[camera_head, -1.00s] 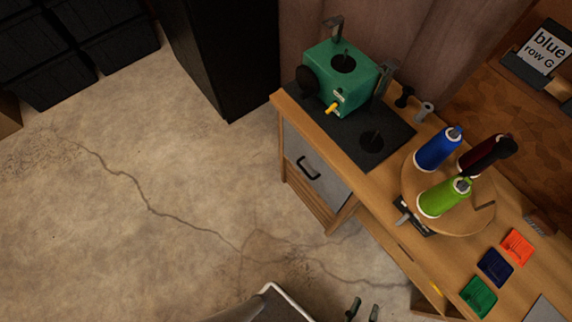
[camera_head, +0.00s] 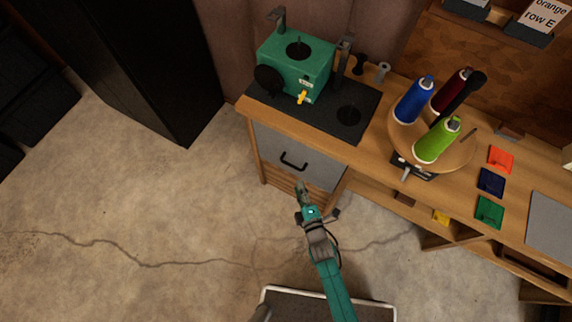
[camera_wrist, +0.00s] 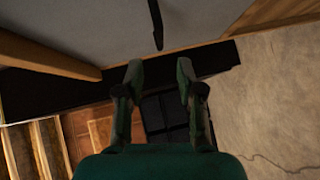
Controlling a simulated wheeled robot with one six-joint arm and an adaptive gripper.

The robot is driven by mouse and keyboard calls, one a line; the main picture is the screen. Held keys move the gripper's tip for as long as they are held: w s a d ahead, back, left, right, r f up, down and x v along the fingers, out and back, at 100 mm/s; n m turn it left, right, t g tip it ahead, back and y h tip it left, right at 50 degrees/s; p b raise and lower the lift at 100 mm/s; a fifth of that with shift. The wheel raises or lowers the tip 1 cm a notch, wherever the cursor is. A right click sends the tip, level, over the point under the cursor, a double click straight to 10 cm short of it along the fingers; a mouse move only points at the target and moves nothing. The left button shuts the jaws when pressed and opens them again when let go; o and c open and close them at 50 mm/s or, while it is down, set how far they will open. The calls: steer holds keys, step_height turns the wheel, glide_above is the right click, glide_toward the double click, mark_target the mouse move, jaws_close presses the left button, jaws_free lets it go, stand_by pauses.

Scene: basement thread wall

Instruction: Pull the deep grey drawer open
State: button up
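The deep grey drawer (camera_head: 310,165) sits under the left end of the wooden bench, with a black bar handle (camera_head: 294,160) on its front. It looks shut. My gripper (camera_head: 303,188) is just below and in front of the handle in the head view. In the wrist view my gripper (camera_wrist: 160,85) has its two fingers spread apart with nothing between them. The grey drawer front (camera_wrist: 110,30) fills the upper left of that view. The dark handle (camera_wrist: 156,25) hangs beyond the fingertips, end-on and apart from them.
A green machine (camera_head: 297,65) stands on a black mat (camera_head: 330,115) above the drawer. A round wooden stand (camera_head: 455,155) holds thread cones on the bench (camera_head: 375,165). A tall black cabinet (camera_head: 150,70) stands at the left. The floor (camera_head: 150,200) before the drawer is clear.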

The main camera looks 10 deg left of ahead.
mark_target(292, 165)
steer(key=x, duration=1)
steer(key=shift+w, duration=0.2)
jaws_close()
